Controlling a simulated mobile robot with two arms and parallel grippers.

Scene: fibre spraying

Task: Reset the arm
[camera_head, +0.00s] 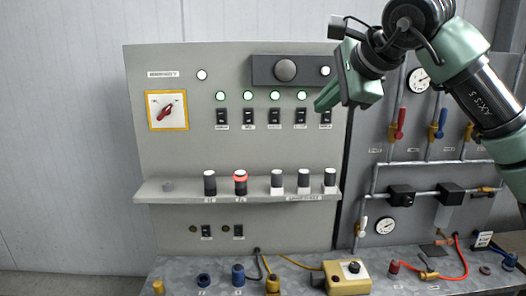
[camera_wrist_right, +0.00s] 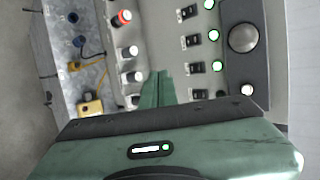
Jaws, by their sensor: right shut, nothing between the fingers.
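My right gripper (camera_head: 328,98) is shut and empty, in front of the upper right part of the grey control panel (camera_head: 160,230). Its green fingers cover part of the row of black switches (camera_head: 248,117) near the right end. In the right wrist view the closed fingers (camera_wrist_right: 157,88) point at the panel between the switches and the shelf knobs. Several green lamps (camera_head: 247,95) are lit above the switches. My left gripper is not in view.
A shelf (camera_head: 157,189) with several black knobs juts out below the switches. A metal bench (camera_head: 200,266) holds a yellow box (camera_head: 347,284) and cables. Pipes with gauges (camera_head: 419,80) and valves stand on the right panel. The left wall is clear.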

